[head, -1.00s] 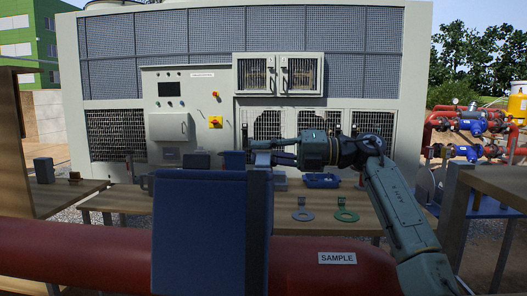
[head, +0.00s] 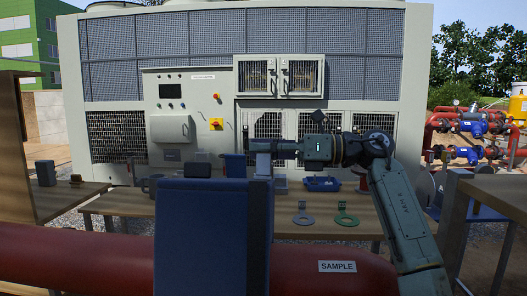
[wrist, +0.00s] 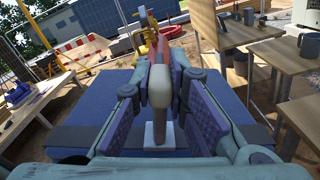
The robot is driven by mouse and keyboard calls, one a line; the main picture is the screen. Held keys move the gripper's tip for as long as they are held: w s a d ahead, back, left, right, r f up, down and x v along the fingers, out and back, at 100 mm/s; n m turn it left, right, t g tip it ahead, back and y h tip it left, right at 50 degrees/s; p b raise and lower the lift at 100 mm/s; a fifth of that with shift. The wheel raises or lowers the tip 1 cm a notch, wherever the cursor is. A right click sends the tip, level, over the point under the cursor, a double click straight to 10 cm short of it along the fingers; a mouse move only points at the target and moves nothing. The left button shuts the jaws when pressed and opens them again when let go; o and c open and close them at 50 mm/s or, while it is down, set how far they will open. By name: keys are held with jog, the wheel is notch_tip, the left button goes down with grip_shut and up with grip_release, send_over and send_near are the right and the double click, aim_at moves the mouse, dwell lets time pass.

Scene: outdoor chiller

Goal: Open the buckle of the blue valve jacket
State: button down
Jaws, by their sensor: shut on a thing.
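The blue valve jacket (head: 205,235) stands on the red pipe in the foreground of the head view. A dark grey strap (head: 258,240) runs down its right part. My gripper (head: 268,147) is just above the jacket's top right, with its fingers pointing left at a grey upright piece (head: 262,165). In the wrist view, my gripper (wrist: 160,105) has its purple-padded fingers on both sides of a pale grey-tan piece (wrist: 159,88), which looks like the buckle's end. The blue jacket (wrist: 90,110) lies beyond and below them. The finger contact is partly hidden.
The red pipe (head: 80,255) crosses the front and carries a SAMPLE label (head: 337,266). A wooden panel (head: 40,150) stands at left, and another table (head: 490,190) at right.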

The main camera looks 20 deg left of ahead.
jog(key=shift+s+d+r+n+b, duration=0.15)
jog(key=shift+s+n, duration=0.15)
jog(key=shift+n, duration=0.35)
jog(key=shift+s+f+n+b, duration=0.1)
jog(key=shift+s+n, duration=0.2)
jog(key=shift+n, duration=0.4)
jog(key=shift+s+d+r+n+b, duration=0.15)
jog(key=shift+s+n, duration=0.15)
jog(key=shift+n, duration=0.35)
jog(key=shift+f, duration=0.1)
jog(key=c, duration=1.6)
grip_release()
jog(key=shift+o, duration=0.2)
jog(key=v, duration=0.7)
jog(key=shift+d, duration=0.25)
